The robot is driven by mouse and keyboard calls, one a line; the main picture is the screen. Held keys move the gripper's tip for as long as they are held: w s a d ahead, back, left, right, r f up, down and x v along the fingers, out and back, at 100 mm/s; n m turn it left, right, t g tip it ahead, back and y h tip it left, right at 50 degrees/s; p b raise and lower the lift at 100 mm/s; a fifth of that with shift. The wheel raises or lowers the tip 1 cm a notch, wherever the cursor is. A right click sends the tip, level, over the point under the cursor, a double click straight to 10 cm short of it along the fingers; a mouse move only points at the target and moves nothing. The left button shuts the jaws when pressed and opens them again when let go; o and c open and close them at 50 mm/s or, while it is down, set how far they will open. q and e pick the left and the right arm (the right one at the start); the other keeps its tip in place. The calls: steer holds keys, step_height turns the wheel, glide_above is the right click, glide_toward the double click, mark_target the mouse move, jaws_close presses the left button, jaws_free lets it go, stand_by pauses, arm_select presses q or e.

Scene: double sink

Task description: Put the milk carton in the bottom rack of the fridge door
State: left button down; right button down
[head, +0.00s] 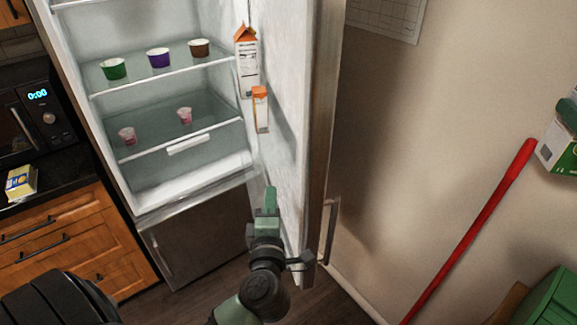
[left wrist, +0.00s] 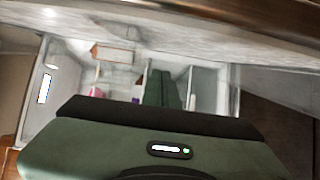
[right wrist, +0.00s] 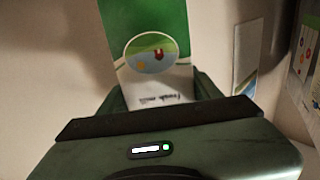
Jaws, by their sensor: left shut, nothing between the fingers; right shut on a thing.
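The milk carton (right wrist: 155,45), green and white with a round picture, is between the fingers of my right gripper (right wrist: 160,95), which is shut on it. In the head view part of the carton (head: 560,150) shows at the right edge, near the wall and away from the fridge. My left gripper (head: 270,195) is shut and empty, beside the inner face of the open fridge door (head: 290,70). Its closed fingers also show in the left wrist view (left wrist: 160,88). The bottom door rack cannot be made out clearly in the head view.
Two orange-topped cartons (head: 246,65) (head: 261,110) stand along the door's inner side. Several small cups sit on the fridge shelves (head: 165,73). A red pole (head: 480,220) leans at the right, with a green box (head: 550,303) below. Counter and microwave (head: 25,120) are left.

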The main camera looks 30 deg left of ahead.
arm_select(q)
steer(key=w+a+p, duration=0.1)
steer(key=w+p, duration=0.2)
steer(key=w, duration=0.7)
steer(key=shift+w+a, duration=0.2)
steer(key=shift+a, duration=0.2)
